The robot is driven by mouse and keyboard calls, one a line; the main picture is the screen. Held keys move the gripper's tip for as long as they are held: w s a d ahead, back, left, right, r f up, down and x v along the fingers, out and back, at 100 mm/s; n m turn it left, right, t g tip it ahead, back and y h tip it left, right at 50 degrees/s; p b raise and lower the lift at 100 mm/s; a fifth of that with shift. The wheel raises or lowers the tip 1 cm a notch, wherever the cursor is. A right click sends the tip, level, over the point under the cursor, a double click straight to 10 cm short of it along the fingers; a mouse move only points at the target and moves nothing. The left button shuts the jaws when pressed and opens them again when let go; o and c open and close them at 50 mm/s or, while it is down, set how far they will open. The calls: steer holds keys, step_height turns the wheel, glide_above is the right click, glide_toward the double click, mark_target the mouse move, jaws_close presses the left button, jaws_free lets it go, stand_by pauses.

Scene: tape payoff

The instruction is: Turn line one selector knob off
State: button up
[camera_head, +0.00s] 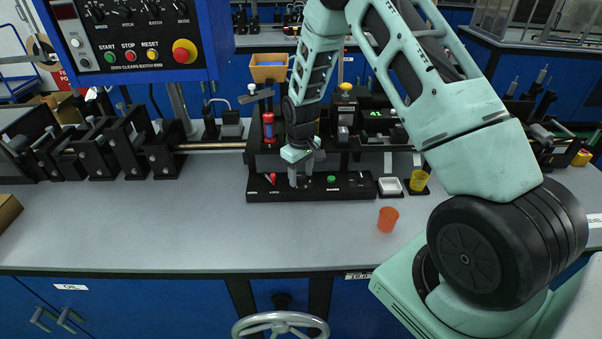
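My gripper (300,180) points down at a black front strip (345,189) on the bench, between a red lever (272,179) and a green button (331,179). Its fingertips are small and partly merge with the dark strip, so I cannot tell whether they are open or shut, or touching anything. No knob marked as line one can be made out. One may be hidden behind my gripper. A blue control panel (130,72) at the upper left carries small black knobs (124,10) labelled along the lines of pitch, batch and mode.
An orange cup (388,219) stands on the grey bench top (180,232) right of the strip. A white dish (390,186) and a yellow cup (419,180) are behind it. Black roller stands (127,145) fill the left. A handwheel (280,323) is below the bench edge.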

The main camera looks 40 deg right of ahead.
mark_target(301, 175)
steer(key=shift+r, duration=0.1)
step_height(301, 175, up, 17)
steer(key=b, duration=0.3)
steer(key=shift+r, duration=0.15)
stand_by(0.5)
